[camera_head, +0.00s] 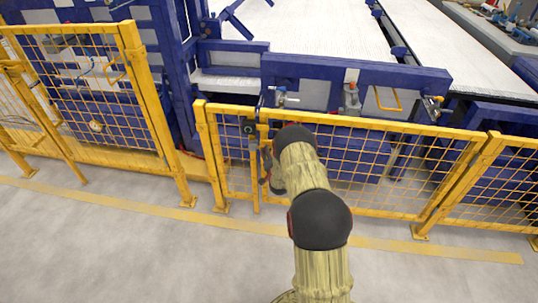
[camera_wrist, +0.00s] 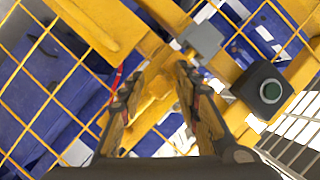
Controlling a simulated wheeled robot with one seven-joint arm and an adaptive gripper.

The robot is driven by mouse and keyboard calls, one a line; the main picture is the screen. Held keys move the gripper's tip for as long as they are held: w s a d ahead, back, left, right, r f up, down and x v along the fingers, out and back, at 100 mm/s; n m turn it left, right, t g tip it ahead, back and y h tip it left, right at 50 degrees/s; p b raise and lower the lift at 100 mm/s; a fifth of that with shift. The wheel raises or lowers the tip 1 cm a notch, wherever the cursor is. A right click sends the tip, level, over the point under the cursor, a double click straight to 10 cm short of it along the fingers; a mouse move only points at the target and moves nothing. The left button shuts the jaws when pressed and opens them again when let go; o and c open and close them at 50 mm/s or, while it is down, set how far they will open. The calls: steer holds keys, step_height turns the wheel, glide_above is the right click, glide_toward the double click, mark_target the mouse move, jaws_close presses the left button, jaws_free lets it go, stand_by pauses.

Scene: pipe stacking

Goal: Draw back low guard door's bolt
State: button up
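The low guard door (camera_head: 375,128) is a yellow frame with wire mesh, standing in the fence at the centre and looking closed. Its left side meets a narrow yellow panel at a post. My gripper (camera_head: 268,168) is at this post, partly hidden behind my arm. In the wrist view my gripper (camera_wrist: 158,72) is open, its two fingers spread with a yellow frame bar beyond and between them. I cannot tell whether they touch it. A grey block (camera_wrist: 200,39) sits on the yellow frame just past the right fingertip; it may be part of the bolt, which I cannot clearly make out.
A taller yellow fence (camera_head: 150,95) stands on the left. Blue machinery (camera_head: 320,70) lies behind the door. The grey floor (camera_head: 120,250) in front is clear.

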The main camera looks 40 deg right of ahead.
jaws_close()
stand_by(0.6)
